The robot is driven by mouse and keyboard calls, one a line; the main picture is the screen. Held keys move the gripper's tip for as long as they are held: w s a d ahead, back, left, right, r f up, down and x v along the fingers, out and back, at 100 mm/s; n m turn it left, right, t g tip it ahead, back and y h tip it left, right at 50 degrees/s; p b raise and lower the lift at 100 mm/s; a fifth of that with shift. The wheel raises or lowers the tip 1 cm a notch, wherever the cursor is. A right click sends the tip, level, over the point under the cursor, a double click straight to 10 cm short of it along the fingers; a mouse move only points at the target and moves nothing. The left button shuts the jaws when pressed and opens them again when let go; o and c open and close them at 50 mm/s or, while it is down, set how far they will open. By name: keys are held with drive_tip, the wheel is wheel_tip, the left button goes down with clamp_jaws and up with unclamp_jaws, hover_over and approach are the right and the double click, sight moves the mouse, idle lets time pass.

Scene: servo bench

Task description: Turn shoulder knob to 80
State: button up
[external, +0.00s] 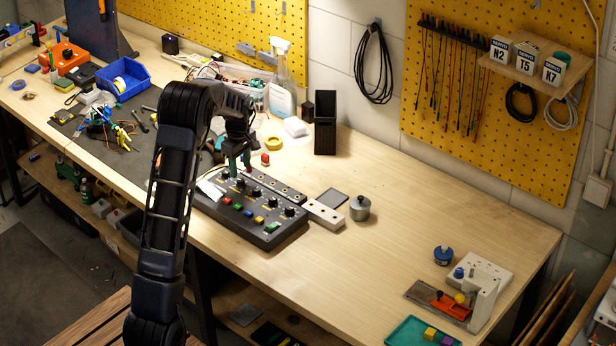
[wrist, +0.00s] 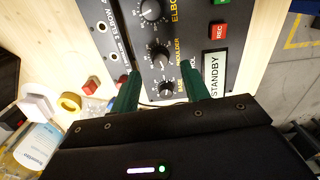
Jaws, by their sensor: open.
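The shoulder knob (wrist: 160,55) is a black dial with a white mark on the dark control box (wrist: 196,20), beside partly covered "SHOULDER" lettering. In the wrist view it lies just beyond and between the tips of my gripper (wrist: 160,72). The green fingers are apart and hold nothing. The smaller-looking base knob (wrist: 167,88) shows between the fingers, and the elbow knob (wrist: 152,10) is at the top. In the external view my gripper (external: 236,168) points down over the left end of the control box (external: 270,238). Its exact height above the knobs is unclear.
The box also has a red REC button (wrist: 218,31), a STANDBY display (wrist: 212,74) and several colored buttons. A yellow tape roll (external: 273,143), a small red object (external: 265,159) and a spray bottle (external: 281,80) stand behind. The bench to the right is mostly clear.

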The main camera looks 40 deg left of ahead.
sight(241, 180)
drive_tip(key=shift+f, duration=2.35)
drive_tip(key=c, duration=1)
